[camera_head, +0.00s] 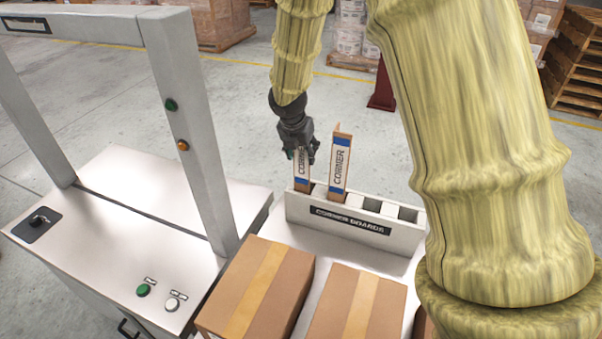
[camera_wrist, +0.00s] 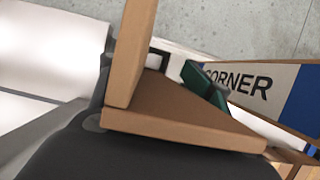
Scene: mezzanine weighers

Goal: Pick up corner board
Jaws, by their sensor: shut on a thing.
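Two corner boards stand upright in a grey rack (camera_head: 408,240) labelled "CORNER BOARDS". The left corner board (camera_head: 302,168) is brown with a white "CORNER" label and a blue band. My gripper (camera_head: 301,150) is shut on its upper part, and the board's lower end is at the leftmost slot. The right corner board (camera_head: 340,165) stands free beside it. In the wrist view, the held board's brown L-shaped end (camera_wrist: 185,115) fills the middle, with a green fingertip pad (camera_wrist: 205,85) against it. Another "CORNER" label (camera_wrist: 250,88) shows to the right.
Two taped cartons, one left (camera_head: 258,285) and one right (camera_head: 358,305), sit in front of the rack. A steel machine with an upright frame (camera_head: 190,130) and buttons stands at left. The rack's right slots are empty. Open floor lies behind.

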